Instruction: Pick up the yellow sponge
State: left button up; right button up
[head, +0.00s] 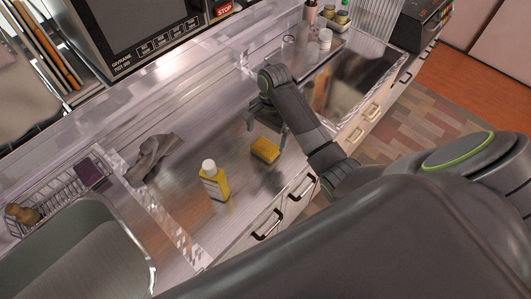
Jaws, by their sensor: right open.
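The yellow sponge (265,150) lies on the metal countertop (228,126), near its front edge. It has a darker lower side. My right gripper (264,124) is just above and behind the sponge, pointing down toward the counter. It is open and empty, with its fingers partly hidden by the wrist. I cannot tell whether a finger touches the sponge. My left gripper is not in view.
A yellow bottle with a white cap (214,181) stands left of the sponge. A grey cloth (153,156) lies further left. A wire rack (62,190) and a sink basin (85,250) are at lower left. Small jars (325,40) stand at the back right.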

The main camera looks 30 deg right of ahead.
aim_at(266, 147)
jog(key=shift+s+a+f+p, duration=0.15)
jog(key=shift+f+p, duration=0.1)
jog(key=shift+f, duration=1.3)
jog(key=shift+s+a+f+p, duration=0.1)
jog(key=shift+f+p, duration=0.1)
jog(key=shift+f, duration=1.3)
jog(key=c, duration=1.1)
jog(key=shift+o, duration=0.2)
jog(key=shift+r+p, duration=0.35)
jog(key=shift+r, duration=4.7)
